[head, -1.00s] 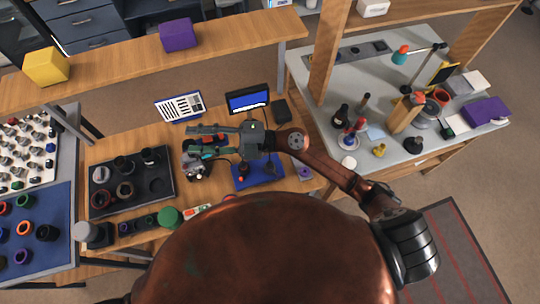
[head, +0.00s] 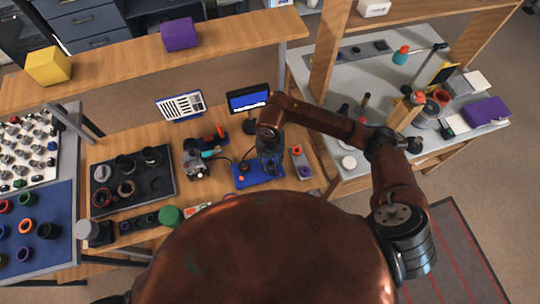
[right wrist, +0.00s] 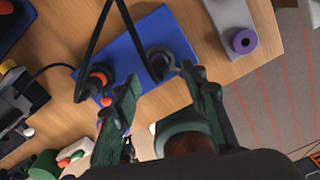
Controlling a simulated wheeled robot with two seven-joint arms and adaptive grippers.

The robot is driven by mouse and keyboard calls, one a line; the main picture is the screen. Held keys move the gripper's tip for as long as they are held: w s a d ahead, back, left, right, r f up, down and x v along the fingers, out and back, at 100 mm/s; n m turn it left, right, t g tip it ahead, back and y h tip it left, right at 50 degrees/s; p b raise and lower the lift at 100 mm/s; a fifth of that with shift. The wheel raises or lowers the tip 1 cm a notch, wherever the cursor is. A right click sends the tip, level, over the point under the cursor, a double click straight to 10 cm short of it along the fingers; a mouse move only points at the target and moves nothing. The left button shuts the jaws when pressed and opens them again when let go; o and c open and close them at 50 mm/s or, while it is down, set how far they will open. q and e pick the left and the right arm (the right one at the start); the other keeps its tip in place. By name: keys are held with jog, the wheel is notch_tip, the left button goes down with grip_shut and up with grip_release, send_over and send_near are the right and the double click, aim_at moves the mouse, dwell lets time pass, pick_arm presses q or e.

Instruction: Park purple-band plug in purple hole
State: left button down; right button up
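The blue board (right wrist: 128,55) holds two dark plugs with black cables. One plug (right wrist: 97,82) has an orange band. The other plug (right wrist: 161,61) looks dark with a greyish ring; I cannot clearly make out a purple band on it. A grey holder (right wrist: 222,14) to the right carries a purple ring with a dark hole (right wrist: 243,41); in the head view this purple ring (head: 304,171) is right of the board. My right gripper (right wrist: 158,90) is open and empty over the board, its fingertips near the dark plug. My left gripper is out of view.
A small monitor (head: 248,99) stands behind the board. A device (head: 197,160) with a cable sits to its left, and a black tray (head: 160,185) lies further left. A grey side table (head: 430,75) with several items is on the right.

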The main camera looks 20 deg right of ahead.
aim_at(270, 163)
jog(key=shift+f, duration=2.35)
jog(key=shift+c, duration=0.7)
grip_shut()
jog(key=c, duration=0.6)
grip_release()
grip_shut()
jog(key=shift+r+p, duration=0.8)
jog(key=shift+r, duration=0.2)
jog(key=shift+r+p, duration=1.45)
jog(key=shift+r, duration=0.65)
